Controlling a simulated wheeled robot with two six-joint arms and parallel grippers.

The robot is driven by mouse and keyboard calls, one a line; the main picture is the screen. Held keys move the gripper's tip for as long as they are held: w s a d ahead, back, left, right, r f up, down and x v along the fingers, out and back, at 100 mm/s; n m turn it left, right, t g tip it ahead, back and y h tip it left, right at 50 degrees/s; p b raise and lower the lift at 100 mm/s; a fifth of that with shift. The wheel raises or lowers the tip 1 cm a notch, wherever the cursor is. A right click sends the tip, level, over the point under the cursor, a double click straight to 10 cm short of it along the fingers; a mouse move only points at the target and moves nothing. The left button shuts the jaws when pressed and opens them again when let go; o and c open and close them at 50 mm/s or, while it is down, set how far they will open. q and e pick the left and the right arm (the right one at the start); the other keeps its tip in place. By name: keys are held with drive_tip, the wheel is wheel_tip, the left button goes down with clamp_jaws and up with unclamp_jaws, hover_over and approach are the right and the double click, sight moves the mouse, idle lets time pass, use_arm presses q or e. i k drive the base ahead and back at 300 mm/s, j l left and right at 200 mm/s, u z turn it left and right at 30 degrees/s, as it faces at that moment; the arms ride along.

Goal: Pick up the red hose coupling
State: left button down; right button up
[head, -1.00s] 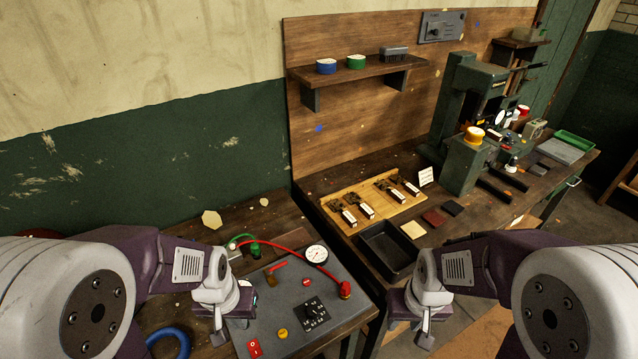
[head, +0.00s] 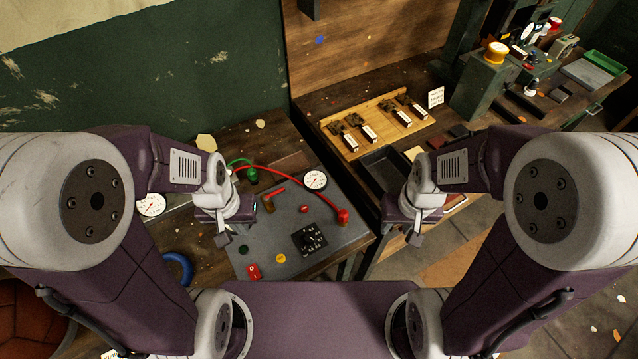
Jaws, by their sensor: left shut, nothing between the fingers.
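The red hose coupling (head: 342,216) sits at the right end of a red hose (head: 290,178), on the right side of a grey panel (head: 285,238). My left gripper (head: 222,240) is shut and empty, over the left edge of the panel, apart from the coupling. My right gripper (head: 413,238) hangs to the right of the panel, also apart from the coupling. Its fingers are too small to tell open from shut.
The panel carries a white gauge (head: 316,180), a black knob block (head: 309,239), a red switch (head: 254,271) and a yellow button (head: 281,258). A green hose fitting (head: 252,174) is at the back left. A black tray (head: 385,172) lies on the bench beyond.

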sight(343, 217)
drive_tip(key=l+u, duration=0.25)
drive_tip(key=u, duration=0.25)
drive_tip(key=k+l+u, duration=0.15)
drive_tip(key=u, duration=0.3)
drive_tip(key=k+l+u, duration=0.15)
drive_tip(key=u, duration=0.35)
drive_tip(key=l, duration=0.1)
